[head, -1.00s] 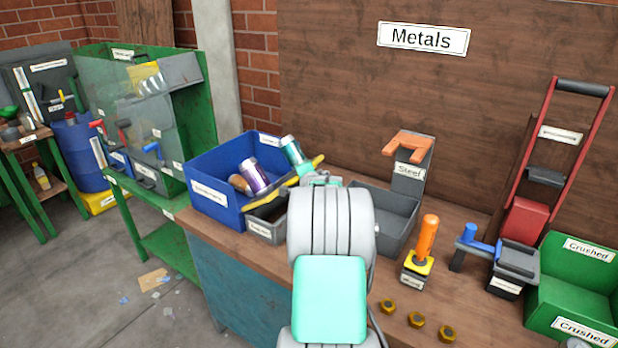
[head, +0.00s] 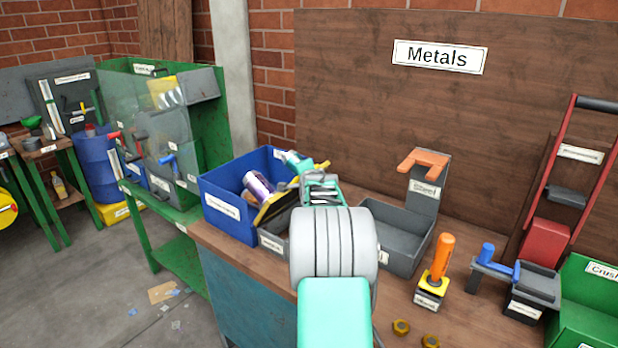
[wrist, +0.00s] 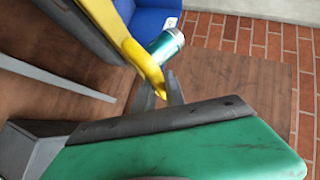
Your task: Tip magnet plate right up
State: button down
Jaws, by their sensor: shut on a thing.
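The magnet plate (head: 278,207) is a dark plate with a yellow edge and a curved yellow handle. It stands tilted over the small grey tray (head: 272,241) beside the blue bin. In the wrist view the yellow handle (wrist: 142,62) curves down between the fingertips. My gripper (head: 312,183) is shut on this handle, and its fingers also show in the wrist view (wrist: 163,90). My arm hides part of the small tray and the plate's lower edge in the head view.
The blue bin (head: 224,212) holds cans, including a purple one (head: 258,187) and a teal one (head: 297,161). A larger grey tray (head: 405,262) is empty to the right. An orange-handled tool (head: 440,258), a blue-handled crusher (head: 520,275) and a green bin (head: 590,300) stand further right.

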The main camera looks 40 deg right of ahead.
jog(key=shift+w+r, duration=0.2)
jog(key=shift+r, duration=0.2)
jog(key=c, duration=1.4)
grip_release()
jog(key=shift+a+f, duration=0.1)
jog(key=shift+f, duration=0.1)
jog(key=shift+s, duration=0.2)
jog(key=b+v, duration=0.1)
jog(key=v, duration=0.6)
jog(key=shift+a, duration=0.2)
jog(key=shift+s+r, duration=0.1)
